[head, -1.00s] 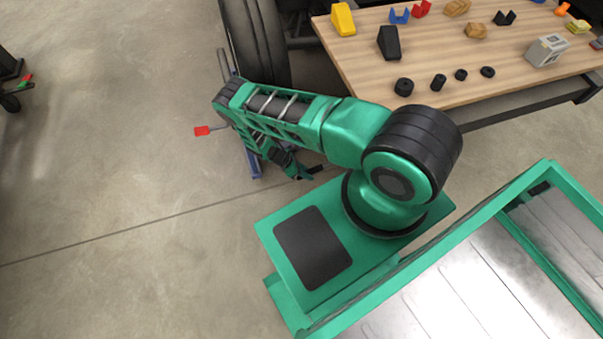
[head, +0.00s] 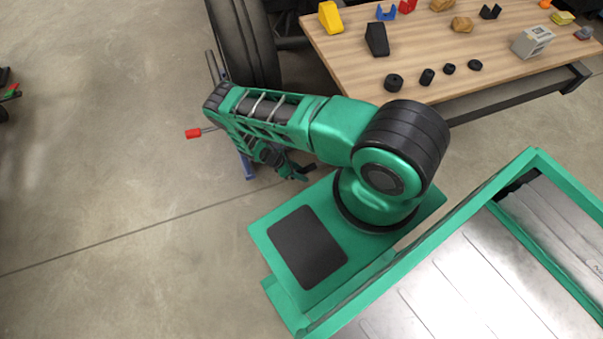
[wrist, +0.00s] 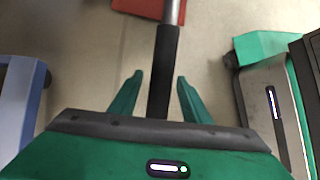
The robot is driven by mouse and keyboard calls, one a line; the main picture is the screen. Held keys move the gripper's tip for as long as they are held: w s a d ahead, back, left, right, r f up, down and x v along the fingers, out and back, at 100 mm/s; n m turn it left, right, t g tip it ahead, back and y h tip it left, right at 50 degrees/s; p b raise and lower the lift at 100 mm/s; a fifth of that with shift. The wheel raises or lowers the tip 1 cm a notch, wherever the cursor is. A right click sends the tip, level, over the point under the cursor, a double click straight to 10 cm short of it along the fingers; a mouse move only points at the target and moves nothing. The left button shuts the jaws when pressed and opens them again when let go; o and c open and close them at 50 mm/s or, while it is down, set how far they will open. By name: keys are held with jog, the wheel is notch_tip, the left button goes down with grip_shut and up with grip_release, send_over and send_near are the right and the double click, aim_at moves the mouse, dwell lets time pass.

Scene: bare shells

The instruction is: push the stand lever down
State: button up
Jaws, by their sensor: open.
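The stand stands beside the tyre; its blue post (head: 248,166) shows below my arm in the head view, and most of it is hidden. A red-tipped rod (head: 194,133) sticks out to its left. The black-gripped lever (head: 309,167) points right, by my gripper (head: 297,175). In the wrist view, the lever (wrist: 163,75) has a black grip on a grey rod and lies between the two green fingers of my gripper (wrist: 158,88). The fingers are apart, with a gap on each side of the grip. I cannot tell their height relative to it.
A wooden table (head: 350,65) with several small parts stands at the back right. The black tyre (head: 246,45) is behind my arm. A blue beam (wrist: 14,105) is at the left of the wrist view. Bare concrete floor lies to the left.

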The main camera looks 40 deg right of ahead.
jog(key=v, duration=1)
jog(key=shift+a+r, duration=0.2)
jog(key=shift+a, duration=0.05)
jog(key=shift+w, duration=0.1)
